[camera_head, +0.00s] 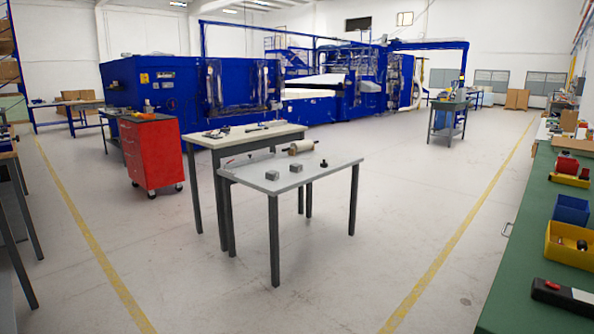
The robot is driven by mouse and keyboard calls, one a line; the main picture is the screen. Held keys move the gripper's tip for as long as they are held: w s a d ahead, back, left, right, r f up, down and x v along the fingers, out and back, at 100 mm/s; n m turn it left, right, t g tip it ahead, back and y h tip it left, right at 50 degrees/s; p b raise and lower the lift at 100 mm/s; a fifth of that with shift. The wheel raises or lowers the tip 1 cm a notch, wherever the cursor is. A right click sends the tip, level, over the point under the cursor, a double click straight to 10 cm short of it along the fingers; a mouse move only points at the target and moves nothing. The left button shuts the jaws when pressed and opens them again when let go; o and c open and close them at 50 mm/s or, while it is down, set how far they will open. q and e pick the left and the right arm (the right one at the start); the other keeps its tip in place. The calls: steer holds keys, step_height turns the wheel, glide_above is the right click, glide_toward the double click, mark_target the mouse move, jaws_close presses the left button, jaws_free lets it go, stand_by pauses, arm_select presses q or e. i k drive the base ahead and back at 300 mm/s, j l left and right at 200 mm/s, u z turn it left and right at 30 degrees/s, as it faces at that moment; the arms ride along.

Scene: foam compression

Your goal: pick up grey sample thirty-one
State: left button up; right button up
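Two small grey blocks rest apart on the light grey table in the middle of the head view. One grey block (271,175) is near the table's front left, and the other grey block (296,167) is a little farther back and right. No labels can be read at this size, so I cannot tell which is sample thirty-one. Neither of my grippers shows in this view.
A cream-topped table (225,137) stands behind. A red tool cabinet (152,153) is left; a green bench (545,230) is right. Open floor lies in front.

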mark_target(295, 168)
steer(key=i+u, duration=0.1)
steer(key=i, duration=0.95)
steer(key=i+z, duration=0.15)
steer(key=i, duration=1)
steer(key=i+z, duration=0.35)
steer(key=i, duration=0.15)
steer(key=i+j+z, duration=0.15)
steer(key=i+z, duration=0.2)
steer(key=i, duration=0.15)
steer(key=i+l, duration=0.15)
steer(key=i, duration=0.95)
steer(key=i+l+u, duration=0.15)
steer(key=i+u, duration=0.15)
steer(key=i, duration=0.15)
steer(key=i+l+u, duration=0.3)
steer(key=i, duration=0.15)
steer(key=i+j, duration=0.5)
steer(key=k+u, duration=0.05)
